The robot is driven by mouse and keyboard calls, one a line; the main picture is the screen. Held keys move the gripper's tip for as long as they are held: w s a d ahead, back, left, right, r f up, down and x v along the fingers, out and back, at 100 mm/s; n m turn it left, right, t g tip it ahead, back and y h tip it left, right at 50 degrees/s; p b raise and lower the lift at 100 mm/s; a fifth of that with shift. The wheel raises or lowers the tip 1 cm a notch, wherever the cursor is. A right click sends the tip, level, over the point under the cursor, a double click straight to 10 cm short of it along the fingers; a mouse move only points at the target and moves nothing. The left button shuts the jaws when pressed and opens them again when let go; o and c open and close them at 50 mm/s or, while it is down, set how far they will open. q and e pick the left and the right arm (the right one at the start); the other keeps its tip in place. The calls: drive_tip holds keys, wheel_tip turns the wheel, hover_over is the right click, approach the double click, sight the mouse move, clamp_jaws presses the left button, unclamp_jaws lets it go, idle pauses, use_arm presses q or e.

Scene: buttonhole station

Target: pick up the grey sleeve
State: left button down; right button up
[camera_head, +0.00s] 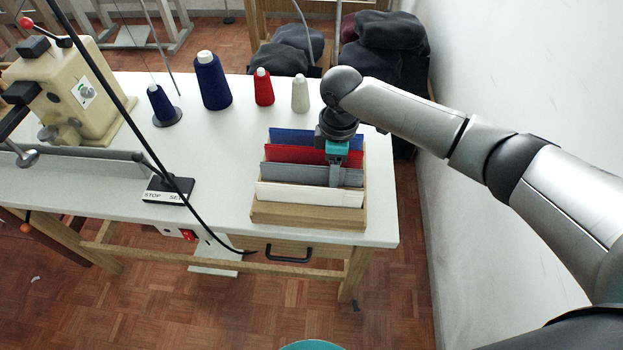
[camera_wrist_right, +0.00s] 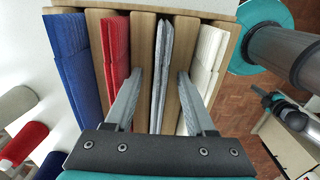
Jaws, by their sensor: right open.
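The grey sleeve (camera_head: 290,173) stands upright in a slot of a wooden rack (camera_head: 310,215) on the white table, between the red sleeve (camera_head: 292,154) and the white sleeve (camera_head: 305,194). My right gripper (camera_head: 338,180) is over the right part of the rack, at the grey sleeve. In the right wrist view, the grey sleeve (camera_wrist_right: 161,65) runs between the two open fingers of my right gripper (camera_wrist_right: 157,100). One finger is on the red sleeve's side, the other on the white sleeve's side. Neither finger visibly touches the grey sleeve. My left gripper is not in view.
A blue sleeve (camera_head: 303,136) fills the rear slot. Thread cones, blue (camera_head: 212,82), red (camera_head: 263,88) and cream (camera_head: 300,94), stand behind the rack. A sewing machine (camera_head: 75,90) and a black pedal-like box (camera_head: 168,189) are to the left.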

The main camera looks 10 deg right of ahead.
clamp_jaws()
idle(0.3)
drive_tip(key=shift+r, duration=0.15)
wheel_tip(320, 180, up, 20)
drive_tip(key=p, duration=0.5)
